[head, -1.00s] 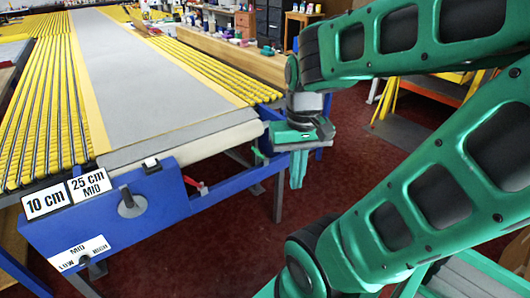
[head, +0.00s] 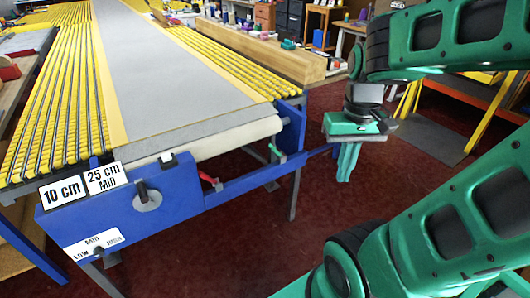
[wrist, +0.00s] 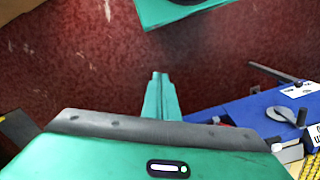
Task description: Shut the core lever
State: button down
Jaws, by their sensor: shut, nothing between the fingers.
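The blue machine frame (head: 180,196) carries several controls, and none is marked as the core lever. A small red lever (head: 210,180) sits on the front blue rail, right of a round grey dial with a dark handle (head: 147,196). A small green lever (head: 276,151) sits near the right blue end plate, under the roll's end. My gripper (head: 346,178) is shut and empty, pointing down, to the right of the end plate and apart from it. In the wrist view its fingertips (wrist: 160,76) are together over the red floor.
A pale roll (head: 230,140) and grey rug strip (head: 165,75) lie between yellow-ribbed beds. Size labels (head: 104,177) stand at the front left. A blue bar reaches toward my gripper from the end plate. Red floor (head: 250,240) is open in front. Shelves and drawers stand behind.

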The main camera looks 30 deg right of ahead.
jog(key=w+d+f+n+g, duration=0.1)
jog(key=w+d+f+n, duration=0.15)
jog(key=w, duration=0.45)
jog(key=w+d+f+n, duration=0.1)
jog(key=w+n, duration=0.2)
jog(key=w, duration=0.3)
jog(key=n+t+h, duration=0.2)
jog(key=n+h, duration=0.8)
jog(key=n, duration=0.8)
send_near(276, 151)
jog(key=w+a+r, duration=0.2)
jog(key=a, duration=0.3)
jog(key=shift+s+f, duration=0.1)
jog(key=shift+s, duration=0.15)
jog(key=x, duration=1)
jog(key=shift+s, duration=0.15)
jog(key=shift+f, duration=0.1)
